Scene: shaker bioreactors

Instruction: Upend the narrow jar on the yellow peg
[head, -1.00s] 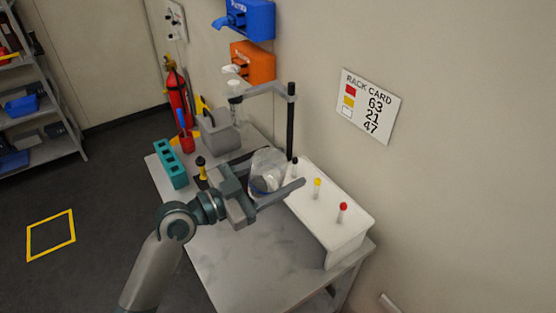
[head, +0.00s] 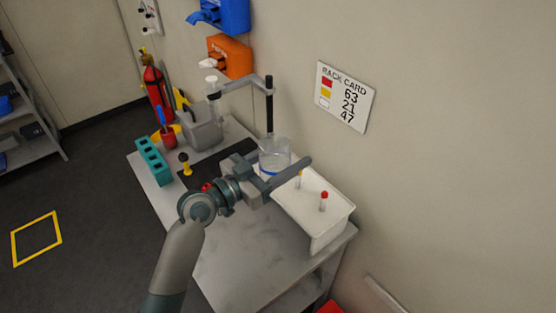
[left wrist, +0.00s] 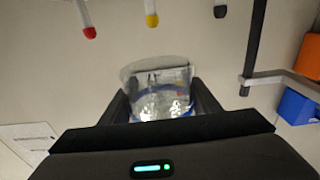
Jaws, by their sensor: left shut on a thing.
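My left gripper (head: 283,174) is shut on a clear jar (head: 274,153) with a blue band. It holds the jar above the table, just left of the white peg rack (head: 331,232). The jar looks nearly upright in the head view; I cannot tell which end is its mouth. In the left wrist view the jar (left wrist: 156,78) sits between both fingers. The yellow peg (head: 299,178) is partly behind a finger, and shows clearly in the wrist view (left wrist: 152,19). The red peg (head: 324,197) stands nearer the front. My right gripper is out of view.
A black stand (head: 269,105) with a clamp arm rises behind the jar. A teal rack (head: 153,161), a black-and-yellow item (head: 184,164) and a grey bin (head: 203,130) occupy the left. A rack card (head: 345,97) hangs on the wall. The table's front (head: 240,262) is clear.

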